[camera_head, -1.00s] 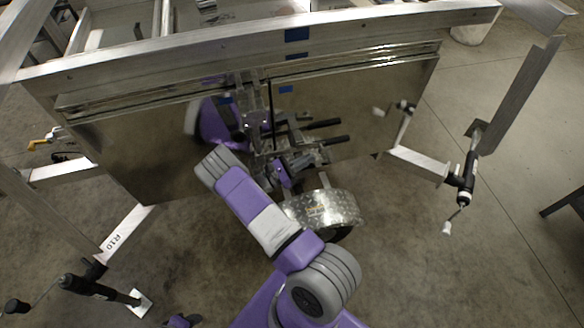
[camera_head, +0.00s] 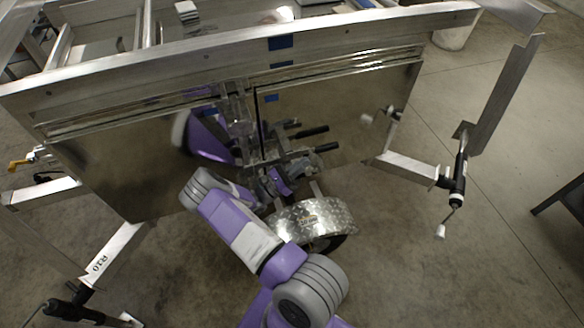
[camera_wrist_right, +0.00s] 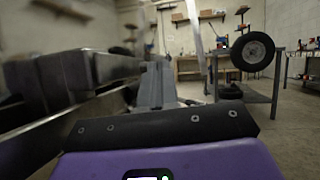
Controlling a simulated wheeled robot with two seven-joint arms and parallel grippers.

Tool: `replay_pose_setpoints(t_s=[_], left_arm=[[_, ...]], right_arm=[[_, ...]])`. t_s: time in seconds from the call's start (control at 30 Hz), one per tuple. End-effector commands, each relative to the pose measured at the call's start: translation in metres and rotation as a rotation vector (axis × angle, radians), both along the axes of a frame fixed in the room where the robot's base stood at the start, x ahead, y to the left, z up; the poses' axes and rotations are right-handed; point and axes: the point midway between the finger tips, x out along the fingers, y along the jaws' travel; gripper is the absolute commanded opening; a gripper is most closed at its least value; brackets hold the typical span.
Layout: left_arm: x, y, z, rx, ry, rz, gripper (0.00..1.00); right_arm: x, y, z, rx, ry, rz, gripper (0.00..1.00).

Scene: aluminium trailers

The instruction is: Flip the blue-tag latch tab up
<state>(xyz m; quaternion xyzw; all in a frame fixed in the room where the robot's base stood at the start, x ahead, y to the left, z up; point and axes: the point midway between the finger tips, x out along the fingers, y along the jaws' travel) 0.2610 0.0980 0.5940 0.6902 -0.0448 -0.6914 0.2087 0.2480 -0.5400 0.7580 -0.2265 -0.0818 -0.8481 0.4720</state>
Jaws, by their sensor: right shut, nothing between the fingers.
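Blue tags (camera_head: 281,42) mark the middle of the aluminium trailer rail (camera_head: 180,60); another small blue patch (camera_head: 271,98) shows lower, on the shiny panel. A cluster of metal latch hardware (camera_head: 237,112) stands against the panel left of that patch; I cannot make out the tab or its position. My right gripper (camera_head: 297,162) is shut and empty, low in front of the panel, below the tags and the hardware. Its fingertips blend with the metal and reflections, so contact cannot be told. The right wrist view shows no blue tag. My left gripper is out of view.
The mirror-like panel (camera_head: 350,110) reflects my purple arm. A tread-plate fender (camera_head: 312,220) over a wheel sits just below the gripper. Jack stands (camera_head: 457,180) stand to the right and lower left.

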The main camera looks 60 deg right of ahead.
Motion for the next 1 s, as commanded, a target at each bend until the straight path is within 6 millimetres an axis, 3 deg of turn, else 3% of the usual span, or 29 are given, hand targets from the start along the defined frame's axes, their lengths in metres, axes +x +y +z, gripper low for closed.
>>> replay_pose_setpoints(t_s=[0.53, 0.7, 1.0], left_arm=[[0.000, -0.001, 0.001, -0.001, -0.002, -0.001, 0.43], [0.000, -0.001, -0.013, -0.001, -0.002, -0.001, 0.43], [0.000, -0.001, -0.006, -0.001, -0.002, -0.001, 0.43]], right_arm=[[0.003, 0.006, -0.001, 0.001, -0.003, 0.001, 0.00], [0.008, 0.026, -0.020, 0.002, -0.002, -0.005, 0.00], [0.037, 0.076, -0.053, 0.002, -0.002, -0.006, 0.00]])
